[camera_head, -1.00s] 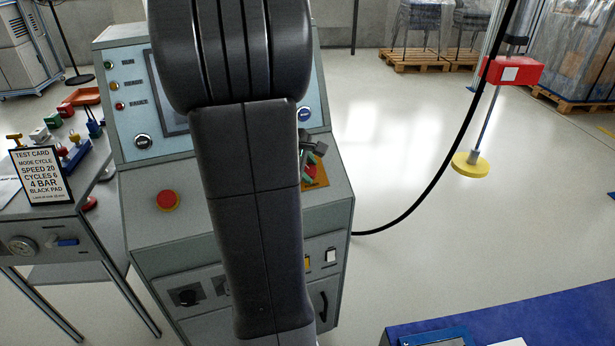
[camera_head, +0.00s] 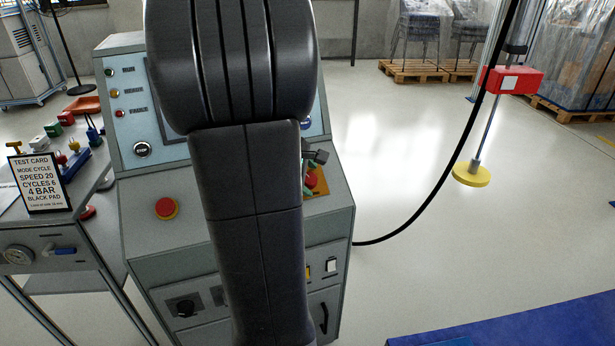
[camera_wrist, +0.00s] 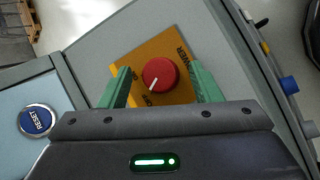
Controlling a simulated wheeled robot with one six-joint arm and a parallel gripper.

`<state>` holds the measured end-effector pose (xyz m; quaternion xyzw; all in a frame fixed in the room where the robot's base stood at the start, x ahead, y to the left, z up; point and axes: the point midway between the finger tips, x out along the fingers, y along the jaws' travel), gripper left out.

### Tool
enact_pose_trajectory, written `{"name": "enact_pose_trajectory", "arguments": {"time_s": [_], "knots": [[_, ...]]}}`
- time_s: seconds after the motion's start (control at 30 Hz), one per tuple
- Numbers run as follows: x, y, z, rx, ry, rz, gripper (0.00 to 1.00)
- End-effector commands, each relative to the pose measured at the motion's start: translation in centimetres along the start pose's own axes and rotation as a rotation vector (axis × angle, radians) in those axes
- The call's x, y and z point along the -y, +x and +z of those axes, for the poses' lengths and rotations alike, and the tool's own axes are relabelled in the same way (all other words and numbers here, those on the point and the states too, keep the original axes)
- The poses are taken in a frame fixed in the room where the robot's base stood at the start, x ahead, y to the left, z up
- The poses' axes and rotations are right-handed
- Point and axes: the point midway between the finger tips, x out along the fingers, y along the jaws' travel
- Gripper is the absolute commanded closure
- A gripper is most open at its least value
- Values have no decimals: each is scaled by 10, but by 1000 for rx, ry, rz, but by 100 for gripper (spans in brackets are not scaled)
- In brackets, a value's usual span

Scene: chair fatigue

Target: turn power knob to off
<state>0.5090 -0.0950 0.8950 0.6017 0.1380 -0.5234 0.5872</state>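The red power knob (camera_wrist: 160,74) sits on an orange plate (camera_wrist: 178,42) lettered POWER. Its white pointer line points to the lower left in the wrist view, toward lettering that is partly legible as OFF. My gripper (camera_wrist: 161,82) is open, with one green finger on each side of the knob. I cannot tell whether either finger touches it. In the head view the knob (camera_head: 312,179) and plate (camera_head: 320,193) show at the right of the console top, partly hidden by my gripper and arm.
A red emergency button (camera_head: 166,208) stands on the console's left. A blue RESET button (camera_wrist: 36,121) is on the sloped panel. A side table holds a test card (camera_head: 38,183). A black cable (camera_head: 440,195) hangs to the right, over open floor.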

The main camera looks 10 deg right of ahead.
Motion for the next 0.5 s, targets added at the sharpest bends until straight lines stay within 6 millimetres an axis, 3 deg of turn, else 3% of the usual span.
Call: {"name": "enact_pose_trajectory", "arguments": {"time_s": [0.23, 0.5], "knots": [[-1, -11, 0, -1, 0, 1, 42], [-2, -69, -1, -4, -1, 4, 42]]}}
